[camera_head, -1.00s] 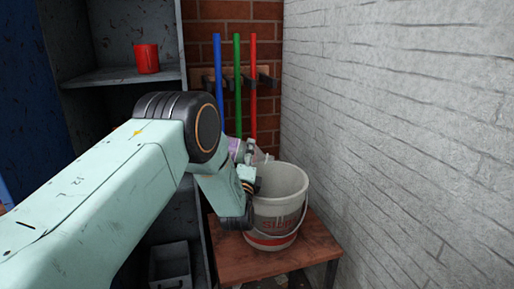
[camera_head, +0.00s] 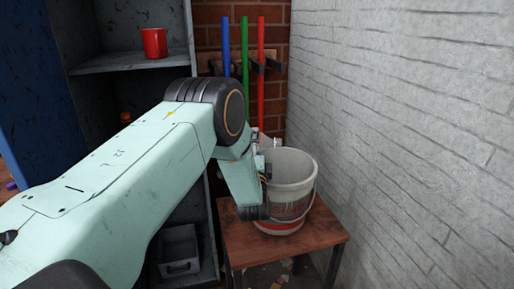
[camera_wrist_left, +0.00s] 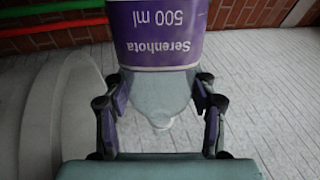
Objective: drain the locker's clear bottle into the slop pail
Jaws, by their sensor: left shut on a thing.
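The clear bottle (camera_wrist_left: 160,98) with a purple "Serenhota 500 ml" label (camera_wrist_left: 160,35) is between the fingers of my left gripper (camera_wrist_left: 160,90). My left gripper (camera_head: 262,163) is shut on it at the left rim of the slop pail. In the head view only a small pale part of the bottle (camera_head: 269,141) shows; its mouth and any stream are hidden. The bottle looks tilted well over, but I cannot tell the exact angle. The white slop pail (camera_head: 290,170) stands upright on a wooden stand. Its pale curved side (camera_wrist_left: 40,110) fills the left of the wrist view.
The wooden stand (camera_head: 240,250) is close to the white wall (camera_head: 410,110). Blue, green and red poles (camera_head: 243,70) hang behind the pail. The open locker holds a red mug (camera_head: 154,43) on its shelf (camera_head: 120,62) and a grey bin (camera_head: 180,252) lower down.

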